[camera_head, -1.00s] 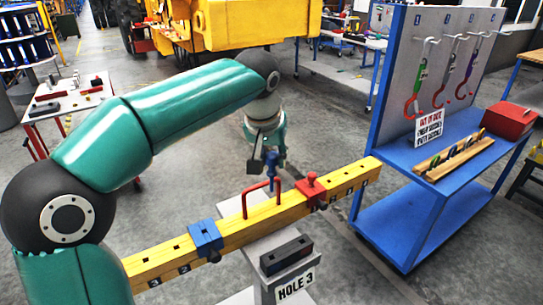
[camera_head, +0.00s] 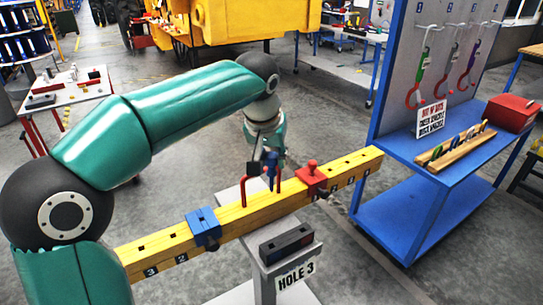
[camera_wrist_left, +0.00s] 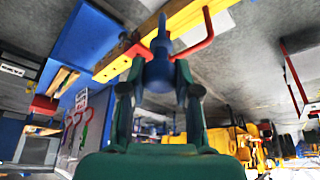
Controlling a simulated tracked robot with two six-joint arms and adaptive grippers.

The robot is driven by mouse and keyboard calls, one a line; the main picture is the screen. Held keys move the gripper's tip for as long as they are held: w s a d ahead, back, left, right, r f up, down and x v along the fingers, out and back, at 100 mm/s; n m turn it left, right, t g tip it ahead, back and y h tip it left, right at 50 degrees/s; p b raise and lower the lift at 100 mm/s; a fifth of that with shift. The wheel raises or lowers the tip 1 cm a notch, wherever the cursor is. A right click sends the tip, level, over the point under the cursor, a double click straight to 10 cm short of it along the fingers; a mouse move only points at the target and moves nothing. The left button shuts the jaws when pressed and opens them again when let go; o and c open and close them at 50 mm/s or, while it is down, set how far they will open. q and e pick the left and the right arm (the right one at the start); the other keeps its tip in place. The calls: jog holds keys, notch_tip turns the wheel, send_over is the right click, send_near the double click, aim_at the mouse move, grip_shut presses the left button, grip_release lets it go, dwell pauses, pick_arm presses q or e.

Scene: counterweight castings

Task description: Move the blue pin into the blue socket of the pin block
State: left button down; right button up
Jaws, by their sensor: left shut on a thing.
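My left gripper (camera_head: 268,160) is shut on the blue pin (camera_head: 271,174), which points down just over the yellow beam by its red handle. In the left wrist view the blue pin (camera_wrist_left: 160,65) sits between the two fingers of the left gripper (camera_wrist_left: 156,84), its thin end toward the beam. I cannot tell whether the pin touches the beam. A dark block (camera_head: 287,244) on a grey stand, above a "HOLE 3" sign, may be the pin block. I cannot make out a blue socket on it. My right gripper is not in view.
The long yellow beam (camera_head: 240,229) carries a blue clamp (camera_head: 204,227), a red clamp (camera_head: 311,178) and the red handle (camera_head: 246,191). The sign (camera_head: 296,274) hangs in front. A blue rack (camera_head: 398,205) stands at right, a small table (camera_head: 70,100) at left.

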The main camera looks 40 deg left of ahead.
pick_arm(q)
jog(key=shift+f+b, duration=10.5)
jog(key=shift+f, duration=2.45)
jog(key=c, duration=0.8)
grip_release()
jog(key=shift+o, duration=0.2)
jog(key=v, duration=1.1)
jog(key=shift+s+r, duration=0.2)
jog(key=shift+r, duration=0.15)
